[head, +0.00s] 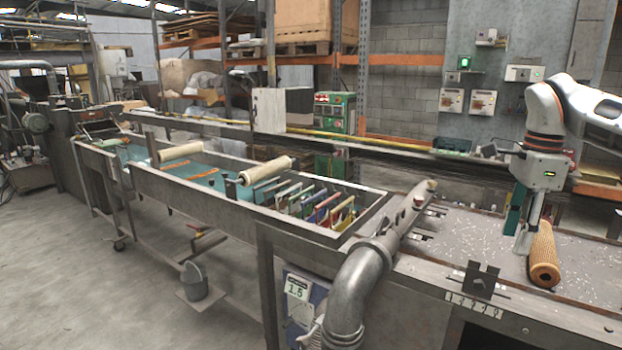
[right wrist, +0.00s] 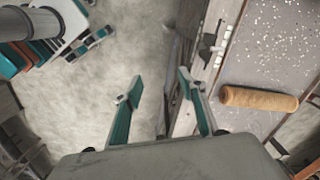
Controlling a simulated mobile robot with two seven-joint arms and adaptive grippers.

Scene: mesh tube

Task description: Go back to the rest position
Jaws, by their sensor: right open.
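The mesh tube (head: 543,255) is orange-brown and lies on the speckled worktable (head: 460,240) at the right of the head view. It also shows in the right wrist view (right wrist: 259,99), lying to the right of the fingers. My right gripper (head: 522,232) points down and overlaps the tube's left side in the head view. In the right wrist view its two teal-and-grey fingers (right wrist: 158,90) are spread with nothing between them, above the table's edge and the floor, apart from the tube. My left gripper is in neither view.
A long metal trough (head: 215,206) holds coloured plates (head: 320,205) and rollers. A thick grey pipe (head: 358,285) rises at the table's left end. A dark bracket (head: 481,279) stands on the table's front edge.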

